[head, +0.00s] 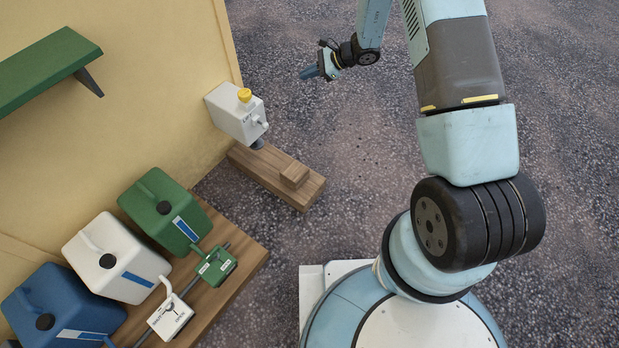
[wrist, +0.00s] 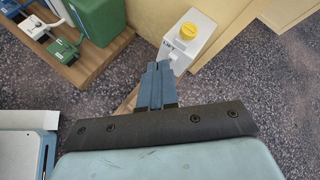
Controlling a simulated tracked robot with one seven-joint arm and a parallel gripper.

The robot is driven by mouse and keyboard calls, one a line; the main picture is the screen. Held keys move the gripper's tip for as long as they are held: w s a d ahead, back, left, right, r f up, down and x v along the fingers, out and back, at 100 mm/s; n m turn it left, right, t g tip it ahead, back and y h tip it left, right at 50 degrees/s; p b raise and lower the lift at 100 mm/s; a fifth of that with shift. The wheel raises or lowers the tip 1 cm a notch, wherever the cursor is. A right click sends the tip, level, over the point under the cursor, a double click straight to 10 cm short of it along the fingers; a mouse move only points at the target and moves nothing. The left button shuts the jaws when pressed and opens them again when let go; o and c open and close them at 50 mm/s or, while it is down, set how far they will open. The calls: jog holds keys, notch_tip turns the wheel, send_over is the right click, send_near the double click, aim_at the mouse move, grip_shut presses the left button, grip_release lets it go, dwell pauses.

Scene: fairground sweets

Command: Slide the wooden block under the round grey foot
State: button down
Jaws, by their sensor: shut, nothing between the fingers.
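The wooden block (head: 294,174) lies on the brown wooden plank (head: 309,194), toward its near right end. The round grey foot (head: 257,143) is under the white box (head: 234,117) with the yellow cap (head: 244,94), at the plank's far left part. The block is apart from the foot, to its right. My gripper (head: 309,73) is shut and empty, in the air right of and above the white box. In the wrist view my gripper (wrist: 157,66) covers most of the plank, and the block and foot are hidden. The white box (wrist: 186,40) shows just beyond the fingertips.
A wooden platform (head: 243,262) at lower left holds blue, white and green canisters (head: 165,208) with small valve boxes (head: 216,266). A green shelf (head: 45,65) juts from the cream wall (head: 140,90).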

notch_tip(320, 180, down, 15)
jog(key=m+t, duration=0.1)
jog(key=m, duration=0.2)
jog(key=s+d+f+m+t+h, duration=0.1)
jog(key=s+d+f+m, duration=0.15)
jog(key=f, duration=0.85)
jog(key=s+d+f+m+t+h, duration=0.1)
jog(key=s+f+m, duration=0.2)
jog(key=f, duration=0.7)
jog(key=m+h, duration=0.2)
send_near(303, 178)
jog(key=s+d+r, duration=0.2)
jog(key=s+d, duration=0.3)
jog(key=shift+t, duration=0.4)
jog(key=x, duration=0.9)
jog(key=shift+w+a+f, duration=0.1)
jog(key=shift+w+f, duration=0.05)
jog(key=shift+w, duration=0.15)
jog(key=shift+w+a, duration=0.65)
jog(key=shift+a, duration=0.2)
jog(key=shift+w+a, duration=0.6)
jog(key=shift+a, duration=0.05)
jog(key=shift+w+d, duration=0.1)
